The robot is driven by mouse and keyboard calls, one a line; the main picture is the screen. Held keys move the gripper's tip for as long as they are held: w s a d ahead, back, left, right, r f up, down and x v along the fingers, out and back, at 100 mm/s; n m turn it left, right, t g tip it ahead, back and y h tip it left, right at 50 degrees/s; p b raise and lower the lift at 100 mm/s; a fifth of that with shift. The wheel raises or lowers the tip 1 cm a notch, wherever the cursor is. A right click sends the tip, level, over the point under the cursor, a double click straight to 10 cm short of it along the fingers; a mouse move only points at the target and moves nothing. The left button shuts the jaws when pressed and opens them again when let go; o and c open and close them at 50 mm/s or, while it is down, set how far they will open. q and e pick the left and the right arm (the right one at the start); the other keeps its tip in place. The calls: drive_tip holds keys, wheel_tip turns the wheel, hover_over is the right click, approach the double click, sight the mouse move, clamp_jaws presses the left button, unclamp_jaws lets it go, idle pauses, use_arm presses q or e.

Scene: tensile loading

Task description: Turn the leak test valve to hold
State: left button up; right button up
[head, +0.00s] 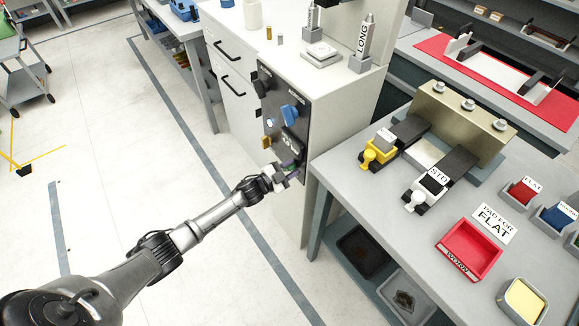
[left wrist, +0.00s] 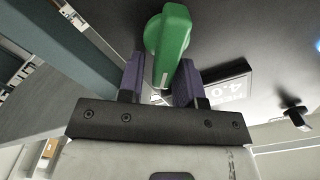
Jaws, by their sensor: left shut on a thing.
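A green lever handle (left wrist: 174,38) stands out from the dark control panel (head: 272,103) on the front of the white cabinet. My left gripper (head: 288,167) is at the lower part of this panel. In the left wrist view the purple fingers of the left gripper (left wrist: 160,80) lie on both sides of the green handle and are shut on it. In the head view the gripper mostly hides the handle. A small display (left wrist: 228,86) reading 4.0 is beside the handle. The panel's labels are too small to read. My right gripper is not in view.
A blue handle (head: 290,114) and a black knob (head: 262,82) are higher on the panel. A grey workbench (head: 345,180) stands close to the right of the gripper, with yellow and white clamps and a red tray (head: 470,248).

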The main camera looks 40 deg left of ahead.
use_arm(q)
drive_tip(key=f+m+b, duration=0.1)
drive_tip(key=m, duration=0.2)
drive_tip(key=m+b, duration=0.1)
drive_tip(key=m, duration=0.2)
drive_tip(key=d+f+m+b, duration=0.1)
drive_tip(key=m, duration=0.3)
drive_tip(key=shift+s+f+b, duration=0.15)
drive_tip(key=shift+f+b, duration=0.15)
drive_tip(key=shift+b, duration=0.1)
idle(0.4)
drive_tip(key=o, duration=0.6)
drive_tip(key=shift+o, duration=0.2)
drive_tip(key=shift+a+r, duration=0.1)
